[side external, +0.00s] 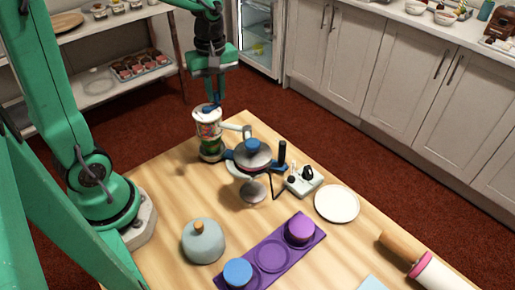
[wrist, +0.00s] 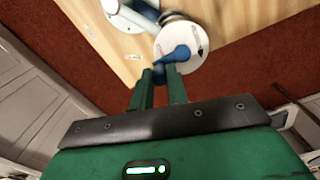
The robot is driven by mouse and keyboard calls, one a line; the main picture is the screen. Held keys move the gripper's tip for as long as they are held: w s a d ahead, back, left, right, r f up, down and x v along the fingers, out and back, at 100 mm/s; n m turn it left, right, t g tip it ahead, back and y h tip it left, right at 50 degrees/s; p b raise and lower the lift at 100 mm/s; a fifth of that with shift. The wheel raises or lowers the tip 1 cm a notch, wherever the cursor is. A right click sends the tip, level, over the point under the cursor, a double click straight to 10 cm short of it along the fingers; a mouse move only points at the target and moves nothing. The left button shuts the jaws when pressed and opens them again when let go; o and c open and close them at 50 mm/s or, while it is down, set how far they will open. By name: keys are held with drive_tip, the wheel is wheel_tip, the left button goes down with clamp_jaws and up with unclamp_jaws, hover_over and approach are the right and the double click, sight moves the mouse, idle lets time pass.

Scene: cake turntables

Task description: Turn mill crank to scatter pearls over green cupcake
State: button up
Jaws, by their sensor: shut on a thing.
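The mill (side external: 207,122) is a white and red jar standing at the far left corner of the wooden table. Its top shows in the wrist view as a white disc (wrist: 196,57) with a blue crank (wrist: 178,54). My gripper (wrist: 161,76) is shut on the blue crank's end, which lies between the two green fingertips. In the side view my gripper (side external: 211,97) reaches down onto the mill's top from above. A green cupcake (side external: 212,152) shows in part below the mill; the mill hides the rest. I cannot make out any pearls.
A stand with a blue-knobbed lid (side external: 253,160) is close right of the mill, beside a white switch box (side external: 304,181). A purple tray (side external: 270,275) holds blue and purple cupcakes.

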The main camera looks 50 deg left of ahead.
sight(211, 119)
drive_tip(key=shift+s+d, duration=0.1)
drive_tip(key=shift+d, duration=0.2)
drive_tip(key=shift+s+d, duration=0.2)
drive_tip(key=shift+d, duration=0.4)
idle(0.3)
drive_tip(key=shift+s+d, duration=0.45)
drive_tip(key=shift+s, duration=0.1)
drive_tip(key=shift+s+d, duration=0.3)
drive_tip(key=shift+s, duration=0.35)
drive_tip(key=shift+s, duration=0.55)
